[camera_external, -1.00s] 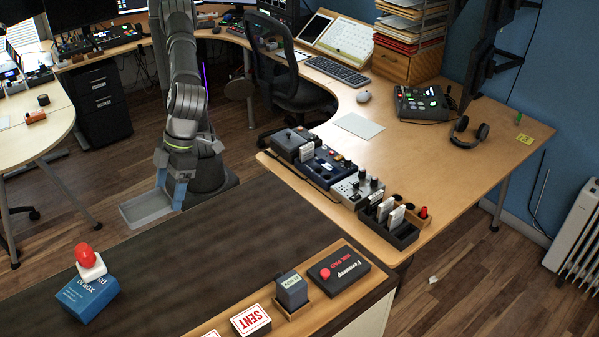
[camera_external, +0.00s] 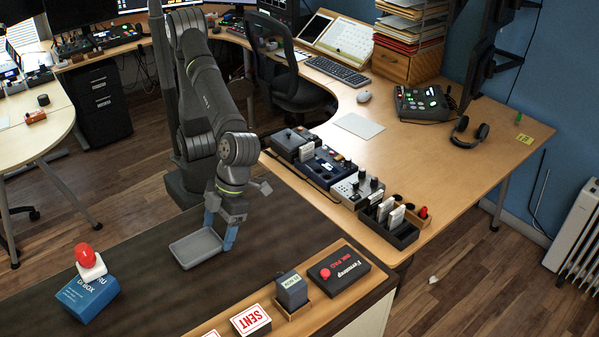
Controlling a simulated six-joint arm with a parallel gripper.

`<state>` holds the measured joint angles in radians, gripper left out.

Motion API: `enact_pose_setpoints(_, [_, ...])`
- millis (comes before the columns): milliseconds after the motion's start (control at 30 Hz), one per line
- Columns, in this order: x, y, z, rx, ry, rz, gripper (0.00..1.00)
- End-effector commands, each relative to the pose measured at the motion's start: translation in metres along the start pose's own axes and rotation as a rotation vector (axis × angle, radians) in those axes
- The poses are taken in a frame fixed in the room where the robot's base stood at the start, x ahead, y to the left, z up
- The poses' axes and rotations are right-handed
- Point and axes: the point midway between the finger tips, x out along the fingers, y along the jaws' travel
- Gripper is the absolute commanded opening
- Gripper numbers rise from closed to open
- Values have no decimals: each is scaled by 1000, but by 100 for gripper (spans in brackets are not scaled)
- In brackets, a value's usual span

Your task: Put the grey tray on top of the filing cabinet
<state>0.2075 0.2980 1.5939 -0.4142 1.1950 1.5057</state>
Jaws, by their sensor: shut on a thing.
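The grey tray (camera_external: 183,261) is a shallow rectangle with a raised rim. My gripper (camera_external: 221,234), with blue fingers, points down and is shut on the tray's right rim. I cannot tell whether the tray touches the dark top or hangs just above it. The fingers hide part of the right rim.
A blue box (camera_external: 88,298) with a red-topped item on it stands left of the tray. The dark top between is clear.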

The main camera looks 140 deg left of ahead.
Motion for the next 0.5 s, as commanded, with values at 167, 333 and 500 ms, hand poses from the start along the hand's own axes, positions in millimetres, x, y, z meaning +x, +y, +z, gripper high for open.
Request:
enact_pose_setpoints(167, [-1,0,0,1,0,-1,46])
enact_pose_setpoints(333, [2,0,1,1,0,-1,74])
enact_pose_setpoints(500, [2,0,1,1,0,-1,92])
